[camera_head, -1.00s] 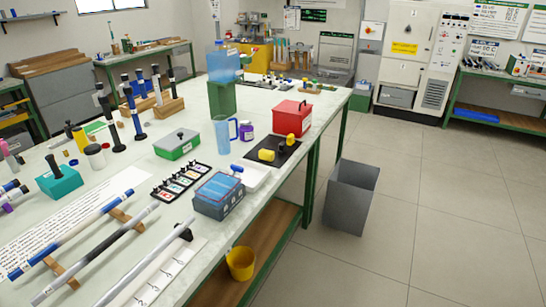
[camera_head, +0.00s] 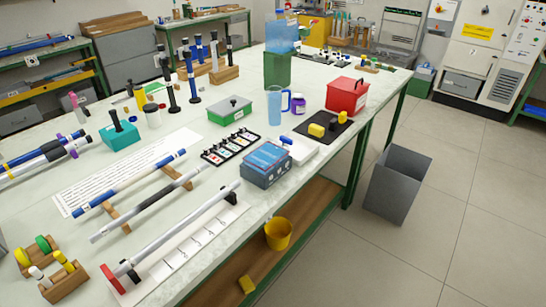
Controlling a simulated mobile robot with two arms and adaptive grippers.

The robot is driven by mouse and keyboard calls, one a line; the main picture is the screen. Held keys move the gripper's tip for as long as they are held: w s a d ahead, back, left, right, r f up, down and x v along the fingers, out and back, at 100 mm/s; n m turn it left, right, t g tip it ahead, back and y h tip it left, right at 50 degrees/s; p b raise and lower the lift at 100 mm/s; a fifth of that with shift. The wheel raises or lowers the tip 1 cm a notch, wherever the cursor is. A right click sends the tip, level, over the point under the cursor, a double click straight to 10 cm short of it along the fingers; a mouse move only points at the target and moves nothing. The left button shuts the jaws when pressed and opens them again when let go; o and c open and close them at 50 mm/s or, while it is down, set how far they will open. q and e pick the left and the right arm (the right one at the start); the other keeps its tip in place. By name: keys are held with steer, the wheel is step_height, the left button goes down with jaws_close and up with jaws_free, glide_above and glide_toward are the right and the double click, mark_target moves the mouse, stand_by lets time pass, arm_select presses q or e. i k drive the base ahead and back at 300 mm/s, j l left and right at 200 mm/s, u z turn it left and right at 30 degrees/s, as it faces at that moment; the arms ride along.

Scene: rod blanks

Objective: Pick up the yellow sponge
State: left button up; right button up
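A small yellow block (camera_head: 247,284), which looks like the yellow sponge, lies on the wooden lower shelf (camera_head: 222,291) under the near table edge. It is in front of a yellow bucket (camera_head: 278,234). Another yellow block (camera_head: 317,130) and a yellow piece with a dark part (camera_head: 341,118) rest on a black mat (camera_head: 333,140) on the tabletop. I cannot tell for certain which yellow block is a sponge. Neither of my grippers shows in the head view.
The white tabletop (camera_head: 200,278) holds long rods on wooden supports, a blue-grey box (camera_head: 268,164), a red box (camera_head: 347,95) and a blue jug (camera_head: 275,106). A grey bin (camera_head: 398,184) stands on the floor to the right. Floor (camera_head: 400,270) in front is clear.

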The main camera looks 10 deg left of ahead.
mark_target(315, 130)
steer(key=i+l+u, duration=0.2)
steer(key=u, duration=0.3)
steer(key=i+l+u, duration=0.15)
steer(key=u, duration=0.35)
steer(key=l, duration=0.1)
